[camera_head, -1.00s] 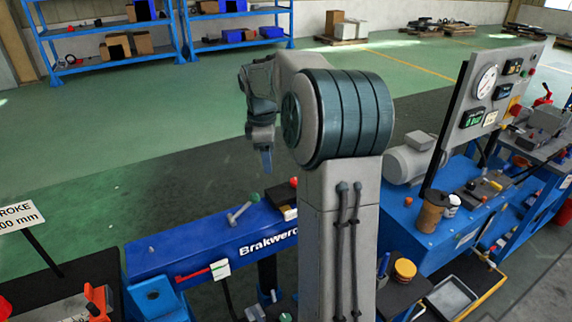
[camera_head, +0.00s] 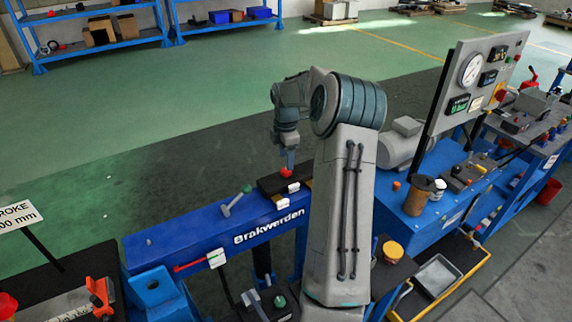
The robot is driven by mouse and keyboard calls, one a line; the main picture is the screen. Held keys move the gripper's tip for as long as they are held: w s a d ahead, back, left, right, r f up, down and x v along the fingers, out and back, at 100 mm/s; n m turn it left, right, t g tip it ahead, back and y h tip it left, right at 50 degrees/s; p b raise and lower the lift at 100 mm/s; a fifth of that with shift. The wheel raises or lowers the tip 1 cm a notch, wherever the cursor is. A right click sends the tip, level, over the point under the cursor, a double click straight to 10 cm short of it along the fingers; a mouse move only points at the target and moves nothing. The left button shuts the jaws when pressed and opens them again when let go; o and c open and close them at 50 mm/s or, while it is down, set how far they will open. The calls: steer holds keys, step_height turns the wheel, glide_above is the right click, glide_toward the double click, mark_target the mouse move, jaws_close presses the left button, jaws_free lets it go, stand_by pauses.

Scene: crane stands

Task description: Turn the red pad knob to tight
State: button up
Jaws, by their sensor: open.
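A small red knob (camera_head: 285,173) sits on a dark block (camera_head: 270,186) at the right end of the blue Brakwerden beam (camera_head: 190,240). My gripper (camera_head: 290,164) points down right at the knob, its fingertips at or just above it. The fingers are small here, and I cannot tell whether they touch the knob or straddle it. White labels show on the block's front, too small to read.
A red pointer with a white tag (camera_head: 216,258) is on the beam's front. A gauge panel (camera_head: 472,80) and grey motor (camera_head: 403,143) stand at right.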

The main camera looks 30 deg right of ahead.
mark_target(286, 173)
steer(key=shift+f+p, duration=0.3)
steer(key=shift+f, duration=1.95)
steer(key=shift+c, duration=0.2)
steer(key=c, duration=0.9)
